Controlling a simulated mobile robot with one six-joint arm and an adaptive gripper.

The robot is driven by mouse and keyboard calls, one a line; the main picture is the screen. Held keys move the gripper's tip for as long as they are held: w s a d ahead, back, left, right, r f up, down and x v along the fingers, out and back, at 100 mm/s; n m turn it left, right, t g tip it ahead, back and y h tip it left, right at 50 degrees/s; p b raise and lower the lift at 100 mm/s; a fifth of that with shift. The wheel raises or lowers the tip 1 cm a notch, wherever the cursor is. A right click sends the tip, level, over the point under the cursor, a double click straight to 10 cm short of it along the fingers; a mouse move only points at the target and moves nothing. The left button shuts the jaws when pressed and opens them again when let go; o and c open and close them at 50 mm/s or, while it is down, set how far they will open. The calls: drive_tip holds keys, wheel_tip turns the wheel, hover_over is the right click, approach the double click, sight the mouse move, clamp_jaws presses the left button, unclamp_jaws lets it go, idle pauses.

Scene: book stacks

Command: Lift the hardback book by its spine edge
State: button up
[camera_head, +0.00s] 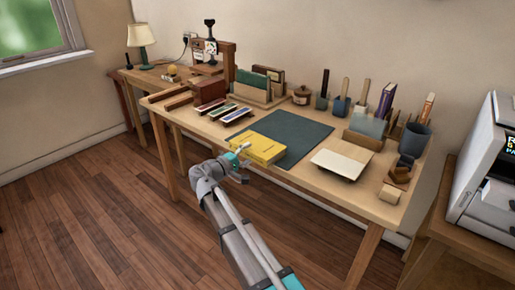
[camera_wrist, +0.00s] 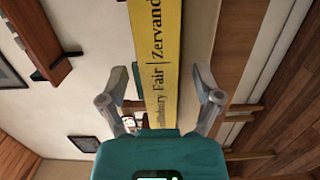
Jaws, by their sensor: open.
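The hardback book is yellow (camera_head: 262,148) and lies flat at the front edge of the wooden table (camera_head: 390,208). Its spine (camera_wrist: 158,45) faces my gripper and shows dark lettering in the wrist view. My gripper (camera_head: 245,163) is just in front of the book in the head view. In the wrist view my gripper (camera_wrist: 162,75) has its two fingers spread, with the spine between them and gaps on both sides. Whether a finger touches the book cannot be told.
A dark green mat (camera_head: 295,135) lies behind the book. A pale board (camera_head: 341,164) is to its right, and small coloured swatch trays (camera_head: 233,114) are to its left. Several holders and tools line the back. The floor (camera_head: 110,215) before the table is clear.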

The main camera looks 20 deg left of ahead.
clamp_jaws()
idle(0.4)
drive_tip(key=shift+r, duration=0.15)
wheel_tip(320, 180, up, 3)
drive_tip(key=p, duration=0.3)
drive_tip(key=s+a+r+p, duration=0.1)
drive_tip(key=s+r+p, duration=0.8)
drive_tip(key=s, duration=0.5)
drive_tip(key=shift+a+r+p, duration=0.2)
drive_tip(key=shift+r+p, duration=0.15)
drive_tip(key=shift+p, duration=0.15)
